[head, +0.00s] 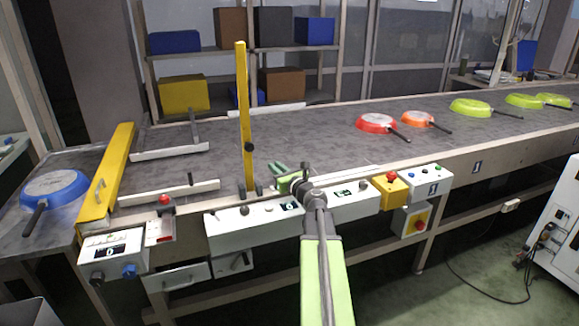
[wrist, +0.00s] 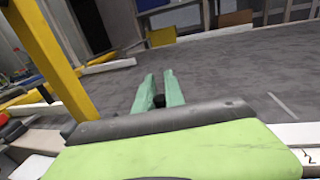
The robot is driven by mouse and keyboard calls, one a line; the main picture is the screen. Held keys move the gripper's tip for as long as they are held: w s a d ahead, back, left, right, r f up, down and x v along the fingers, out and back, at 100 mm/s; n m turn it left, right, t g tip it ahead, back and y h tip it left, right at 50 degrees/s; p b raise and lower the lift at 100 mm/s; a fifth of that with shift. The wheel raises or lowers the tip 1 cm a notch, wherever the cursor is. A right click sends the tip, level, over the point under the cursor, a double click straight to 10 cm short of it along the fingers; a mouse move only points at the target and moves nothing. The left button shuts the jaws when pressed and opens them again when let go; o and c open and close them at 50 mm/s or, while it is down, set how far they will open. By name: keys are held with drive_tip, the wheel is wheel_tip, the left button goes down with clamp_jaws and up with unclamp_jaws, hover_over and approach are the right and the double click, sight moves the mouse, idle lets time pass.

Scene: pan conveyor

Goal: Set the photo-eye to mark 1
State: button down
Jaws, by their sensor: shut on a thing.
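My gripper (head: 284,172) is over the near edge of the conveyor, just right of the yellow post. In the wrist view its two green fingers (wrist: 159,88) are close together on a small dark part (wrist: 158,101), mostly hidden between them. I cannot tell for sure that this part is the photo-eye. A blue plate marked 1 (head: 477,167) is on the conveyor's front side, to the right. Another small blue label (head: 433,188) is on the white button box. My arm hides part of the front rail.
The yellow post (head: 242,110) stands close left of my gripper, with a yellow gate (head: 107,175) further left. A blue pan (head: 55,187) lies at the left end. Red, orange and green pans (head: 376,123) lie on the belt (head: 330,140) to the right. White control boxes (head: 250,215) line the front.

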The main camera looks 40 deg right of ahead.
drive_tip(key=shift+a, duration=0.25)
drive_tip(key=c, duration=1.4)
unclamp_jaws()
